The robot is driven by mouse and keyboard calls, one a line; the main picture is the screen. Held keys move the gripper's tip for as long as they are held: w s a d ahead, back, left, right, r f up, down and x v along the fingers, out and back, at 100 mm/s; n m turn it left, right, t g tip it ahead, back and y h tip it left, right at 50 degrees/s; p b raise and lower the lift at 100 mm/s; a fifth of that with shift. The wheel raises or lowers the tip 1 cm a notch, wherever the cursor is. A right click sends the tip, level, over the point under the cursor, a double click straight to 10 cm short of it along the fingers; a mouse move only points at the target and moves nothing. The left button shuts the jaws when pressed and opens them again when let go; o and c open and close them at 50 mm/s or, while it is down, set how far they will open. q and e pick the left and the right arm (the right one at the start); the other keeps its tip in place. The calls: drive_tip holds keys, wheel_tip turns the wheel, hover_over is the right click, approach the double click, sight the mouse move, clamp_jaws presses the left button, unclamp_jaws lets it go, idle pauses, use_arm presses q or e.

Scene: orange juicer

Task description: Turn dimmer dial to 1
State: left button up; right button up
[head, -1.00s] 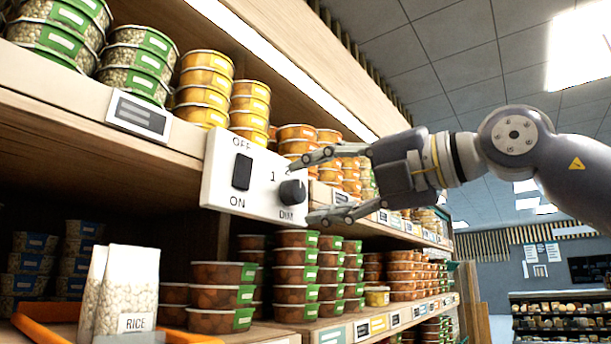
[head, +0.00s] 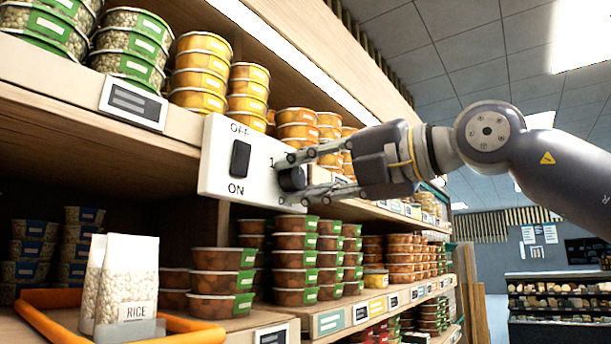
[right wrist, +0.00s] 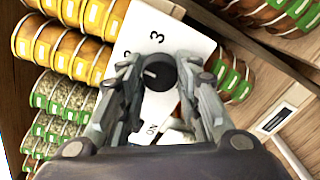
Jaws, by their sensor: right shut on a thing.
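The black dimmer dial (head: 291,179) sits on the right part of a white control panel (head: 220,185) fixed to the shelf edge. The panel also carries a black ON/OFF switch (head: 240,160). My right gripper (head: 288,177) is shut on the dial, one finger above and one below it. In the right wrist view the dial (right wrist: 159,72) lies between the fingertips, with a pale pointer mark on its face. A "3" shows on the panel (right wrist: 160,25) there; a "1" is partly visible in the head view. The fingers hide other markings. My left gripper is not in view.
Stacked yellow tubs (head: 200,72) and green-labelled tubs (head: 130,45) stand on the shelf above the panel. Brown tubs (head: 222,270) fill the shelf below. The aisle at right is open.

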drive_tip(key=shift+f+n, duration=0.15)
drive_tip(key=shift+n, duration=0.15)
drive_tip(key=shift+f+n+b, duration=0.1)
drive_tip(key=shift+n+b, duration=0.5)
drive_tip(key=shift+n, duration=0.3)
drive_tip(key=n, duration=0.2)
drive_tip(key=shift+n+b, duration=0.3)
drive_tip(key=n, duration=0.2)
drive_tip(key=shift+n, duration=0.4)
drive_tip(key=n, duration=0.4)
drive_tip(key=o, duration=1.1)
